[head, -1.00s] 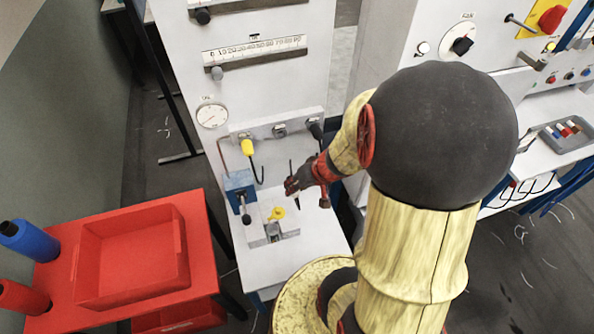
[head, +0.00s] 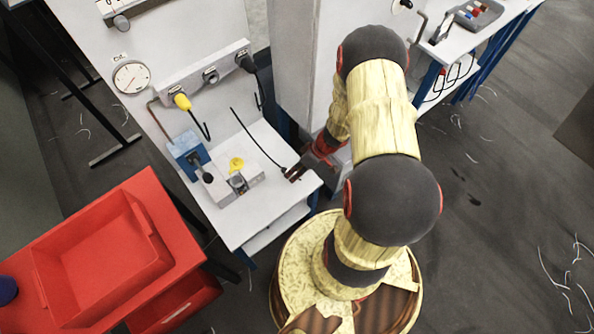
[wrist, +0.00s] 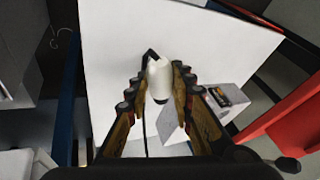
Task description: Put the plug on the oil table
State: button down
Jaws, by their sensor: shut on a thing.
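The plug (wrist: 160,82) is a white, rounded piece with a black cord in the wrist view. My gripper (wrist: 158,88) is shut on it, one finger on each side. In the head view my gripper (head: 298,172) is at the right front corner of the white oil table (head: 275,140), below the panel with the round gauge. The plug is mostly hidden there. A thin black cord runs from my gripper up and left across the table. I cannot tell whether the plug touches the tabletop (wrist: 110,45).
A grey block (head: 222,187) with a yellow piece (head: 236,164) and a blue block (head: 187,151) stand on the table's left half. A rail (head: 192,82) with a yellow plug (head: 182,101) is behind. A red table with a red bin (head: 105,255) is at left.

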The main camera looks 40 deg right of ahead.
jog(key=shift+w+d+r+n, duration=0.1)
jog(key=shift+w+d+n, duration=0.2)
jog(key=shift+d, duration=0.2)
jog(key=shift+d+n+g, duration=0.15)
jog(key=shift+n+g, duration=0.15)
jog(key=shift+n+y, duration=0.3)
jog(key=shift+n, duration=0.1)
jog(key=shift+f+b, duration=0.7)
jog(key=shift+f, duration=1.2)
jog(key=shift+f+b, duration=0.35)
jog(key=shift+b, duration=0.05)
